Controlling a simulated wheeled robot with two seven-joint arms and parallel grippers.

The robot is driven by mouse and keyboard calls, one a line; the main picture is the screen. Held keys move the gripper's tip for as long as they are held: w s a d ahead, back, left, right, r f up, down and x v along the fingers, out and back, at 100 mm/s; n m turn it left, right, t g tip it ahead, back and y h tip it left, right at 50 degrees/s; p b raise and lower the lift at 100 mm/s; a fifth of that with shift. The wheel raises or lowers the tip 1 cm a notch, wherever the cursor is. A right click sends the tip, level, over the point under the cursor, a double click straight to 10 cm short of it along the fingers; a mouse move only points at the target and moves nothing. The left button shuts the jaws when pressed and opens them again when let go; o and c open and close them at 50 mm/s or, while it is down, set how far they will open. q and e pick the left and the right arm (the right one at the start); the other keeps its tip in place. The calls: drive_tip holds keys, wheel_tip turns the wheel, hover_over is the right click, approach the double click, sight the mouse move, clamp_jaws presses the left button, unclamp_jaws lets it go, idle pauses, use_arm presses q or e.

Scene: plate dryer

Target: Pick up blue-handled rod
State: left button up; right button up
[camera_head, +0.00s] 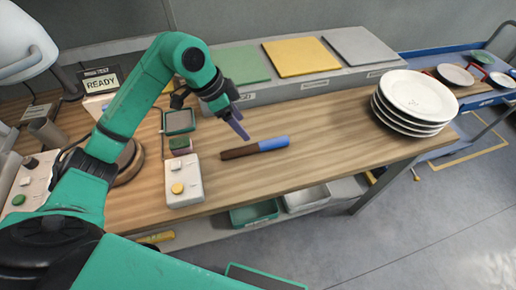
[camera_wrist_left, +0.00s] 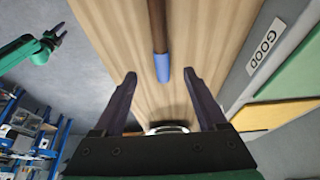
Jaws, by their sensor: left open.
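The rod lies flat on the wooden table, with a blue handle (camera_head: 274,143) at its right end and a brown shaft (camera_head: 238,152) to the left. My left gripper (camera_head: 242,134) is open and empty, its fingers pointing down above and behind the rod, apart from it. In the left wrist view the blue handle (camera_wrist_left: 162,68) lies between the directions of the two open fingertips (camera_wrist_left: 159,76), and the brown shaft (camera_wrist_left: 156,25) runs toward the top edge. My right gripper (camera_wrist_left: 58,34) shows small at the upper left of that view, too small to judge its fingers.
A stack of white plates (camera_head: 415,98) stands at the table's right end. A raised ledge (camera_head: 305,84) with green, yellow and grey pads runs along the back. A white box with a yellow button (camera_head: 183,180) stands left of the rod. The table between rod and plates is clear.

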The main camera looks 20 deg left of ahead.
sight(256, 145)
use_arm(q)
drive_tip(key=p+x, duration=0.3)
drive_tip(key=x, duration=0.8)
drive_tip(key=shift+a, duration=0.2)
drive_tip(key=shift+d+f, duration=0.1)
drive_tip(key=shift+f, duration=0.25)
clamp_jaws()
drive_tip(key=shift+w+r, duration=0.1)
